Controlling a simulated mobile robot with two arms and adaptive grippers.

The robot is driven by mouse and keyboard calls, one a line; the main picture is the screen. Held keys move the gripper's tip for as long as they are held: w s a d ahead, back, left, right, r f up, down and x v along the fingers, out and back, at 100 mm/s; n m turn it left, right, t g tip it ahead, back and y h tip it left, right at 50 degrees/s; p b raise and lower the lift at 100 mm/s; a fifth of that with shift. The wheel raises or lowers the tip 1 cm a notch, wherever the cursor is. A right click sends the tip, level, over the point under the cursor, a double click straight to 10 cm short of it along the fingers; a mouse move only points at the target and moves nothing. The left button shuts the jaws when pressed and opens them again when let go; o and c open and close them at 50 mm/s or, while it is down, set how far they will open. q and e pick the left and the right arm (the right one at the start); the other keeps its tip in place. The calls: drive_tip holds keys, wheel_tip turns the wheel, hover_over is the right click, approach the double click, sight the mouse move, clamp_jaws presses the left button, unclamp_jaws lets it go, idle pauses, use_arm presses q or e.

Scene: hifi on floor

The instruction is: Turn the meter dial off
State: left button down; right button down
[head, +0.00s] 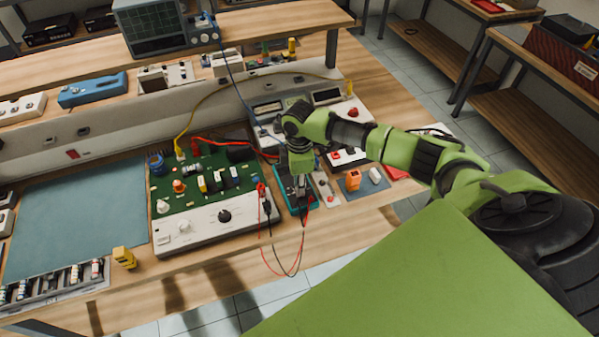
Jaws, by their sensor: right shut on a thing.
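The meter (282,191), a small teal-edged handheld unit, lies on the wooden bench just right of the green circuit board. My right gripper (300,190) points down over it from above, with its fingertips at the meter's face. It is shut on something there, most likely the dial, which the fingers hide. I cannot tell which way the dial points. Red and black leads (290,262) run from the meter's area and hang over the bench's front edge. My left gripper is not in view.
A green circuit board (207,179) with a white control panel (200,226) stands close left of the meter. An orange block (353,180) sits to the right. A bare teal mat (75,215) lies at left. Red and yellow cables cross behind.

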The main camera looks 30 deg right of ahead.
drive_tip(key=c, duration=1.9)
unclamp_jaws()
drive_tip(key=shift+r, duration=0.1)
wheel_tip(320, 180, up, 12)
drive_tip(key=shift+f, duration=0.1)
